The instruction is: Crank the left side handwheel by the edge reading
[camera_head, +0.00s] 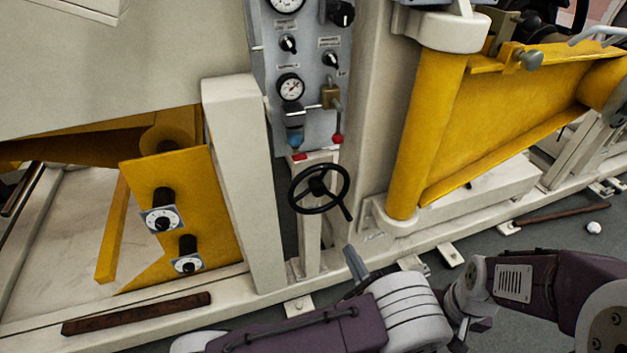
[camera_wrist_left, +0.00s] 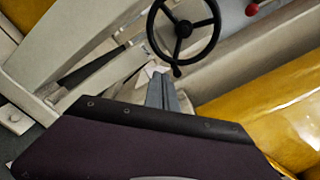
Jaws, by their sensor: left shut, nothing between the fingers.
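The black handwheel (camera_head: 337,167) stands on a pale post below the grey control panel; a crank handle juts from its lower right rim. The wheel also shows at the top of the left wrist view (camera_wrist_left: 184,29). My left gripper (camera_head: 353,259) is shut and empty, below and slightly right of the wheel. Its grey fingers (camera_wrist_left: 161,92) point towards the wheel, apart from it. A round gauge (camera_head: 291,87) sits on the panel above; I cannot tell which marking is the edge reading. My right gripper cannot be made out.
The grey panel (camera_head: 265,60) carries knobs, a brass padlock (camera_head: 330,96) and a red-tipped lever (camera_head: 338,138). A pale upright (camera_head: 243,180) stands left of the wheel and a yellow roller (camera_head: 425,140) right of it. A yellow plate (camera_head: 215,215) with two dials is further left.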

